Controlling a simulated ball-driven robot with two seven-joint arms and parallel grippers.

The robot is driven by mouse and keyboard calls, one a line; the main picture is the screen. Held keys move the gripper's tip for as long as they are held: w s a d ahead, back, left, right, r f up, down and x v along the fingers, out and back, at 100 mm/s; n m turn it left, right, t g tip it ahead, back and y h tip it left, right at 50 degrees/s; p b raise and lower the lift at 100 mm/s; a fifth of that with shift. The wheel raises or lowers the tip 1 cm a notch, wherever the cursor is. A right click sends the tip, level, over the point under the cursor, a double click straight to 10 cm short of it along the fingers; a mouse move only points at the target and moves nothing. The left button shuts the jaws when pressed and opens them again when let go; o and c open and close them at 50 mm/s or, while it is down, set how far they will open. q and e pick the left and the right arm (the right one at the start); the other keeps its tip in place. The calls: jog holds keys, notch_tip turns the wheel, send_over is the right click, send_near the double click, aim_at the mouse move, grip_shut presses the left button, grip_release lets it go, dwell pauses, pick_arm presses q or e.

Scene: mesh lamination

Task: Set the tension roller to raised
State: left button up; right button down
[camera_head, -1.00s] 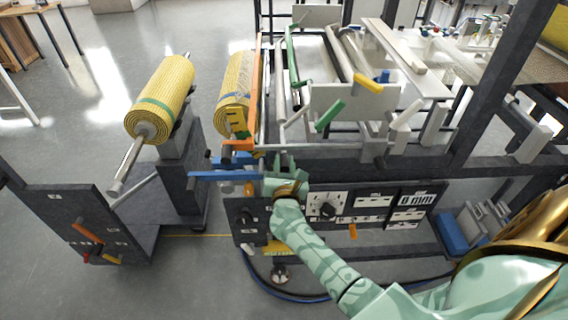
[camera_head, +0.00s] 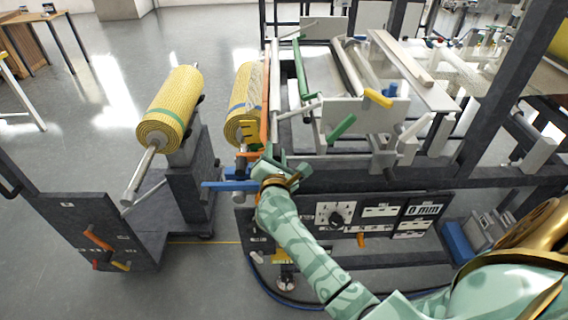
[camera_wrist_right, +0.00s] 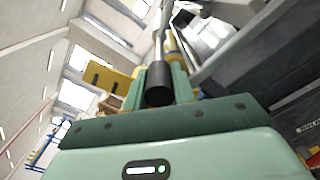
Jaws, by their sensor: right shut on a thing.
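My right gripper (camera_head: 276,163) is pale green and reaches the front left end of the machine, beside the blue bar (camera_head: 230,186) and below the yellow bracket (camera_head: 248,132). In the right wrist view, its fingers (camera_wrist_right: 158,92) are shut on a black handle (camera_wrist_right: 159,86) on a slim grey rod (camera_wrist_right: 160,40). The hand hides this handle in the head view. I cannot tell for certain which roller is the tension roller, or whether it is raised. My left gripper is not in view.
Green (camera_head: 341,127) and yellow (camera_head: 378,98) handles jut out to the right. The control panel (camera_head: 380,215) sits below. Open floor lies at the left.

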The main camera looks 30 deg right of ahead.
notch_tip(320, 180, up, 8)
jog(key=a+m+p, duration=0.1)
jog(key=m, duration=0.2)
jog(key=shift+w+a+r+m, duration=0.15)
jog(key=shift+w+a+m, duration=0.15)
jog(key=shift+w, duration=0.15)
jog(key=shift+d, duration=0.1)
jog(key=c, duration=1.2)
grip_release()
jog(key=shift+o, duration=0.2)
jog(key=shift+f, duration=0.2)
jog(key=shift+f, duration=0.1)
